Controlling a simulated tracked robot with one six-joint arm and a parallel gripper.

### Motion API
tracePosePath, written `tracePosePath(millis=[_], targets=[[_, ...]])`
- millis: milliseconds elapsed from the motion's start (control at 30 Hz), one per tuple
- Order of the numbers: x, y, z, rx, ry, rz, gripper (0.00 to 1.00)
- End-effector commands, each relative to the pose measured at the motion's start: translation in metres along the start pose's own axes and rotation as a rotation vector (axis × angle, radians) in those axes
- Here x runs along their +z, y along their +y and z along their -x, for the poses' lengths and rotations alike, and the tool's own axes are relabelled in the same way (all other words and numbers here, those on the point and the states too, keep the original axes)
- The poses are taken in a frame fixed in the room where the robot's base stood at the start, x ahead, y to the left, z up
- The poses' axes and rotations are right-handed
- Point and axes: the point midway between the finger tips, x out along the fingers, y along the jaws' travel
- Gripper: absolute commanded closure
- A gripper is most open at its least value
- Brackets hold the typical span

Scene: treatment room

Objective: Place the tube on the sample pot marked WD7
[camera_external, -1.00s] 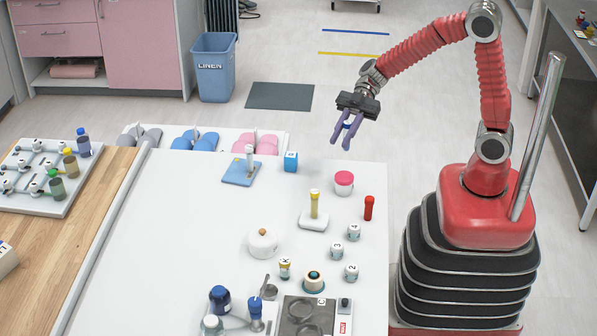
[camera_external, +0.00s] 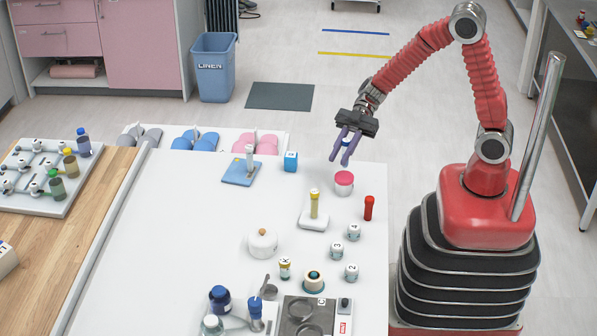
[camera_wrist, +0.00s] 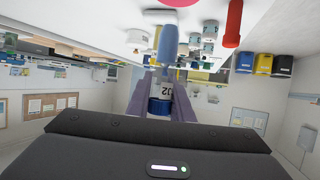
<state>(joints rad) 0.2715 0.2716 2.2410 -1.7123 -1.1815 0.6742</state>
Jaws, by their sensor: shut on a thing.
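My gripper (camera_external: 346,160) is shut on a tube (camera_wrist: 168,45), above the far right part of the white table. In the wrist view the tube has a blue body, a white label and a blue cap between my purple fingers. A yellow-topped pot (camera_external: 285,268) stands further left. I cannot read WD7 on any of them.
A pink-lidded jar (camera_external: 344,183) stands just below my gripper in the picture. A lidded white pot (camera_external: 262,243) stands mid-table. The table's left half is mostly clear.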

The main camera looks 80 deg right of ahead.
Motion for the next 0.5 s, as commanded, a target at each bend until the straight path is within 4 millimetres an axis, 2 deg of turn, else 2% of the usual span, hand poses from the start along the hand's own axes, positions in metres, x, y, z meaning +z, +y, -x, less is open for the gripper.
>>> tracePosePath(millis=[300,500], targets=[[0.030,-0.001,-0.012,-0.001,0.000,-0.004,1.00],[0.034,-0.001,-0.014,0.000,0.000,-0.001,1.00]])
